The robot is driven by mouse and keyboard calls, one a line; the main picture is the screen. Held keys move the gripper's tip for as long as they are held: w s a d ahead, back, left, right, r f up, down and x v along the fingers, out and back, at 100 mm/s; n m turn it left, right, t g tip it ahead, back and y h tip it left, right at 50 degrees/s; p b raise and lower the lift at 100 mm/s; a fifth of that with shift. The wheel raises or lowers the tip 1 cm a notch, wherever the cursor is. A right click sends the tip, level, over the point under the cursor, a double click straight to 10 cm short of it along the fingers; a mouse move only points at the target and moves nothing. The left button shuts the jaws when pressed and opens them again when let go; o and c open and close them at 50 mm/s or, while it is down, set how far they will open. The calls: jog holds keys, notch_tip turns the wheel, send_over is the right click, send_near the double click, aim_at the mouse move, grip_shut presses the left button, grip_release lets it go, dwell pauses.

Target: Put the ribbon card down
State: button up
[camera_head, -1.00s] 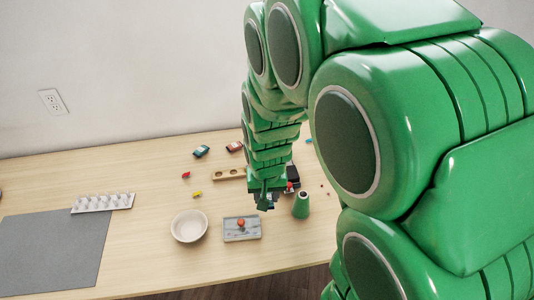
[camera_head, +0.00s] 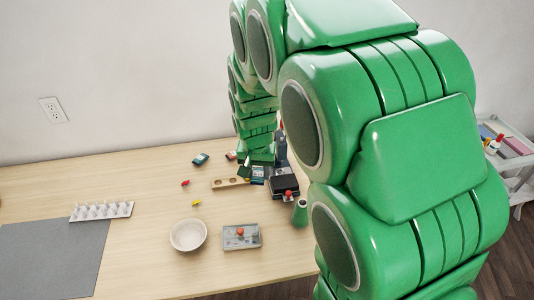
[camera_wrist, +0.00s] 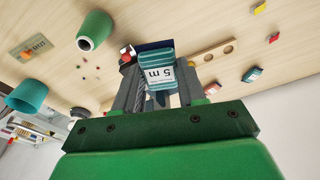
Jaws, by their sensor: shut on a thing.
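The ribbon card (camera_wrist: 160,70) is teal with a white label reading "5 m". In the wrist view it sits between the two fingers of my gripper (camera_wrist: 163,98), which is shut on it. In the head view the card (camera_head: 258,173) shows as a small blue-teal patch just below my gripper (camera_head: 257,164), over the back right part of the table, between the wooden strip and a dark box. Whether its lower edge touches anything cannot be told.
A wooden strip with holes (camera_head: 230,183) lies to the left.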

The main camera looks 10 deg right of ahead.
jog(key=w+d+m, duration=0.2)
jog(key=w+m, duration=0.2)
jog(key=w, duration=0.6)
jog(key=w+d+f+m+g, duration=0.1)
jog(key=w+d+m, duration=0.2)
jog(key=w, duration=0.8)
jog(key=w+d+m+h, duration=0.1)
jog(key=w+d+m, duration=0.2)
jog(key=w+m, duration=0.4)
jog(key=shift+w+d+f+g, duration=0.15)
jog(key=shift+w+d+g, duration=0.2)
jog(key=shift+w, duration=1.45)
notch_tip(320, 180, down, 18)
jog(key=shift+r, duration=0.1)
jog(key=o, duration=1)
